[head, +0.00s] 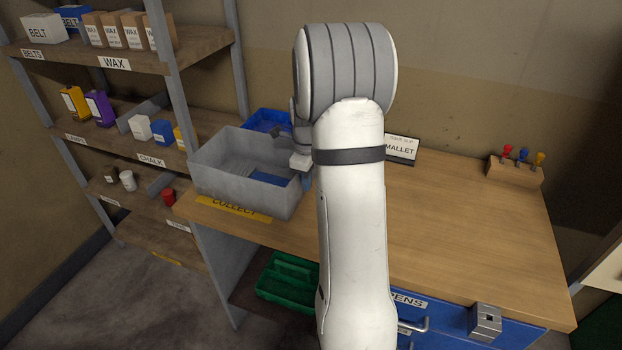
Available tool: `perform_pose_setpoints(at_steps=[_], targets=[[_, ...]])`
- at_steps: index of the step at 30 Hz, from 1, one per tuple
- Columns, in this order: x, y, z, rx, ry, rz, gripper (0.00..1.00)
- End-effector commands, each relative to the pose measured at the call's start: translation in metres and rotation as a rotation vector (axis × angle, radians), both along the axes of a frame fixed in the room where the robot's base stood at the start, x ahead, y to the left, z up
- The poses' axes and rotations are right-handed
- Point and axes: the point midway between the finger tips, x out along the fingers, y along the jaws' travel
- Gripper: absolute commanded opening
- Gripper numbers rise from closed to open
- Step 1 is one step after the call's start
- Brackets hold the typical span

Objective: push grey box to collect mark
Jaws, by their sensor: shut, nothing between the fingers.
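The grey box (235,185) is an open-topped bin at the left end of the wooden workbench. Something blue (272,179) shows inside it. The yellow collect mark (236,208), lettered COLLECT, lies along the bench edge at the foot of the box's near side. The box hides any part of the mark beneath it. My gripper (300,160) is shut at the box's right rim, partly hidden by my arm. I cannot tell whether it touches the box.
A blue bin (268,120) stands behind the box. A MALLET sign (401,149) and a rack of coloured-handled tools (516,167) stand at the back of the bench (450,220). The bench's right half is mostly clear. Loaded shelves (110,146) stand at the left.

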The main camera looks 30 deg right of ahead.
Motion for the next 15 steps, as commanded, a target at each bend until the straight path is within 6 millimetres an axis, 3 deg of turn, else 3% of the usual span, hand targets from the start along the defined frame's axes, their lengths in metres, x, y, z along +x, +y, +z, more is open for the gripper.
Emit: perform_pose_setpoints(at_steps=[8,15], targets=[[-0.019,-0.022,-0.001,0.0,0.0,0.001,0.0],[-0.019,-0.021,0.054,-0.003,-0.005,0.008,0.0]])
